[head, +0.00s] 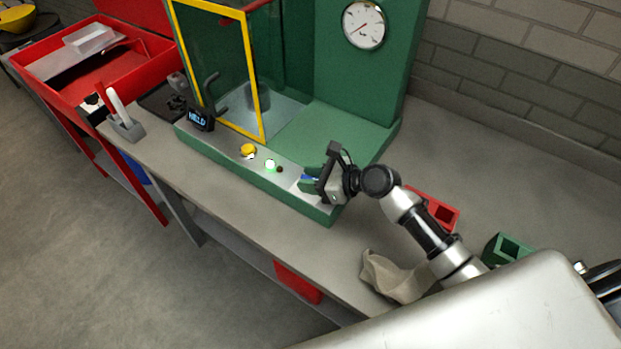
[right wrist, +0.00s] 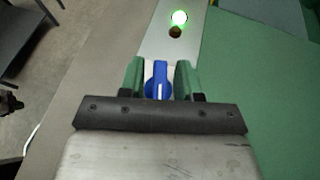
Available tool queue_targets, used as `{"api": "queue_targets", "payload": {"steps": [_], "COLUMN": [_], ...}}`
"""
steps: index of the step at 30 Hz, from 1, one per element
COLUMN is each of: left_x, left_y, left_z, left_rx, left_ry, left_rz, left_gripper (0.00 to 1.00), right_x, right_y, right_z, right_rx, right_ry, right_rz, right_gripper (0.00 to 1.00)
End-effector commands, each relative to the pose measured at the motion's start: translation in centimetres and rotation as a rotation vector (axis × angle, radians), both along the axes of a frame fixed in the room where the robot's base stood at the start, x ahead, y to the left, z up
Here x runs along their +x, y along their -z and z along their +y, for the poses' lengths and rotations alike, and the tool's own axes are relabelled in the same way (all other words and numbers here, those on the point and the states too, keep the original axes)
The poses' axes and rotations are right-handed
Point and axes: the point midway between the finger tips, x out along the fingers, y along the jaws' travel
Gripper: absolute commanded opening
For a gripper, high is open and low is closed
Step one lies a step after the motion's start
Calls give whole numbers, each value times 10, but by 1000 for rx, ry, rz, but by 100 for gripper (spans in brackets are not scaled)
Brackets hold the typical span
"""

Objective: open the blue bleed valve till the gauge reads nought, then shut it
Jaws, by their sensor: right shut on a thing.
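The blue bleed valve (right wrist: 158,82) is a small blue knob with a white line, on the front panel of the green chassis. My right gripper (right wrist: 159,80) has its green fingers closed around it. In the head view the right gripper (head: 312,181) stands at the right end of the panel (head: 232,158), and only a sliver of blue (head: 309,179) shows between the fingers. The round white gauge (head: 364,25) is on the tall green back panel. Its needle appears to point to the lower left; the figures are too small to read. My left gripper is not in view.
A lit green lamp (head: 270,164) and a yellow button (head: 248,151) are left of the valve. A yellow-framed door (head: 252,75) and a small HELD display (head: 199,119) stand further left. A red bin (head: 437,209), green bin (head: 506,250) and cloth (head: 392,276) lie to the right.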

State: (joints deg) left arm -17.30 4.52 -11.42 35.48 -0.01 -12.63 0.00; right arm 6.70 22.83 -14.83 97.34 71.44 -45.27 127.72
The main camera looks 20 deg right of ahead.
Motion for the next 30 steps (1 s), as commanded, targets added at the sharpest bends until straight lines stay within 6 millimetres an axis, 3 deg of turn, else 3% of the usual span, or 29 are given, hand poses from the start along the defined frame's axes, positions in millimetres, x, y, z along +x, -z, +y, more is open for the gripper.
{"api": "queue_targets", "payload": {"steps": [30], "left_x": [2], "left_y": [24], "left_z": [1], "left_rx": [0], "left_ry": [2], "left_rz": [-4], "left_gripper": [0], "right_x": [2], "right_y": [-1], "right_z": [0], "right_rx": [3], "right_ry": [-931], "right_rz": [-6], "right_gripper": [9]}}
